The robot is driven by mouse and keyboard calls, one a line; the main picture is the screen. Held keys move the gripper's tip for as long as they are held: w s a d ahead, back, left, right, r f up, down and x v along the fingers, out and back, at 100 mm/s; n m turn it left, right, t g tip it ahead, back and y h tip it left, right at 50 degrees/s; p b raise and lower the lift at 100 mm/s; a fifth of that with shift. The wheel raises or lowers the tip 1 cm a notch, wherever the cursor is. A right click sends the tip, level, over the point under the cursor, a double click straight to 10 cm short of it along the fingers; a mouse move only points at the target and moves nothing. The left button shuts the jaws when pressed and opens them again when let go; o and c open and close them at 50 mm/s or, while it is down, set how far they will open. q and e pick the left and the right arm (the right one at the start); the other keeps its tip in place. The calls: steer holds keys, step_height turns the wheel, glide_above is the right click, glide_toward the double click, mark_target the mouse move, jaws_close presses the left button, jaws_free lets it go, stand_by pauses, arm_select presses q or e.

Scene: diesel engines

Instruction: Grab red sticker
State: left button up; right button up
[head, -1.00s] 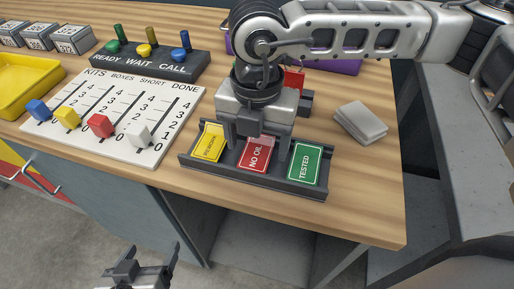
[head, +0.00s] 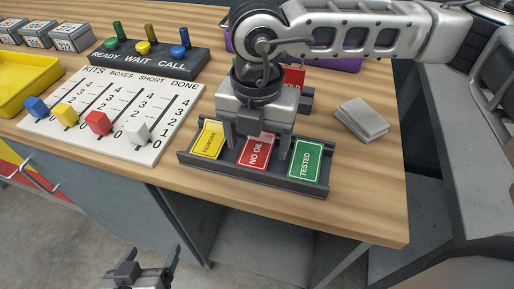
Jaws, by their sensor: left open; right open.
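The red "NO OIL" sticker (head: 255,154) lies in the middle slot of a dark sticker tray (head: 240,178) near the table's front edge. A yellow sticker (head: 208,142) lies to its left and a green "TESTED" sticker (head: 305,161) to its right. My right gripper (head: 256,146) is open above the tray, its fingers spread to either side of the red sticker. Its body hides the back of the tray; whether the fingers touch the sticker cannot be told. My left gripper (head: 146,262) is open and empty, low in front of the table.
A white board with colored sliders (head: 118,120) lies left of the tray. Behind it stands a READY WAIT CALL switch box (head: 150,60). A white stack (head: 361,119) lies to the right, and a red card and purple bin (head: 345,65) are behind my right gripper.

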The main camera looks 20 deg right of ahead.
steer(key=shift+c, duration=0.3)
steer(key=c, duration=1)
